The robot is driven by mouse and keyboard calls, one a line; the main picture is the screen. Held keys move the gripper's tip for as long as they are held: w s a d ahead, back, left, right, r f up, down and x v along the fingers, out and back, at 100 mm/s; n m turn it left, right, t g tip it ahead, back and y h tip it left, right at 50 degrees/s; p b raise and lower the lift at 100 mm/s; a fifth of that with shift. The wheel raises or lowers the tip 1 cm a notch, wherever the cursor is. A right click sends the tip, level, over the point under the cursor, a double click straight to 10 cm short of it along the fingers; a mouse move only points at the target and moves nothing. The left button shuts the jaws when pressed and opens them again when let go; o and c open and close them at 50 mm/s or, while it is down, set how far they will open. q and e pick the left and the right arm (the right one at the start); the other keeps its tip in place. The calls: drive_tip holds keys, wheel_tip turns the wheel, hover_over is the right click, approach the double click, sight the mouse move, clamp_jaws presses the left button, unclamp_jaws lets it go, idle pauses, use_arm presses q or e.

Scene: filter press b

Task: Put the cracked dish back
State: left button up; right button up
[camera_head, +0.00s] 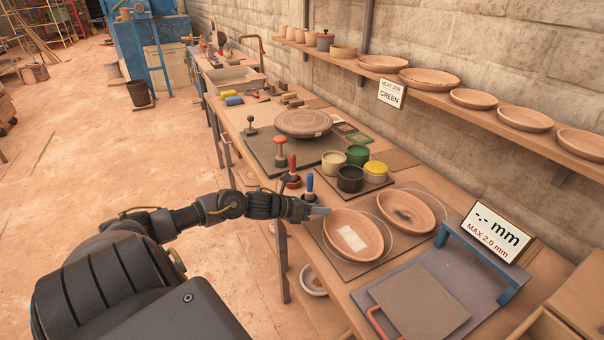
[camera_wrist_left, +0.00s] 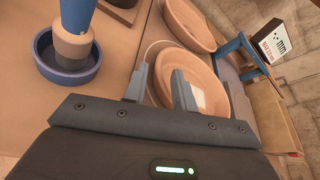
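Two terracotta dishes sit on the bench. The nearer dish (camera_head: 335,225) has a pale rectangular patch inside and also shows in the left wrist view (camera_wrist_left: 202,70). The farther dish (camera_head: 418,203) has a dark mark inside; in the left wrist view it shows at the top (camera_wrist_left: 189,22). I cannot make out for certain which one is cracked. My left gripper (camera_head: 324,211) is at the near dish's left rim. In the left wrist view its fingers (camera_wrist_left: 161,76) stand apart, with the rim close to their tips; contact is unclear. My right gripper is not in view.
A blue-handled stamp (camera_head: 309,183) stands just behind my left gripper. Several glaze pots (camera_head: 350,178) stand beyond. A gauge with a "MAX 2.0 mm" sign (camera_head: 496,232) is to the right. A wall shelf (camera_head: 470,107) holds several dishes, with a "NEXT JOB GREEN" sign (camera_head: 391,94).

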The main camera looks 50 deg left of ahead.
use_arm(q)
drive_tip(key=v, duration=0.7)
drive_tip(key=shift+s+r, duration=0.15)
drive_tip(key=shift+s, duration=0.1)
idle(0.5)
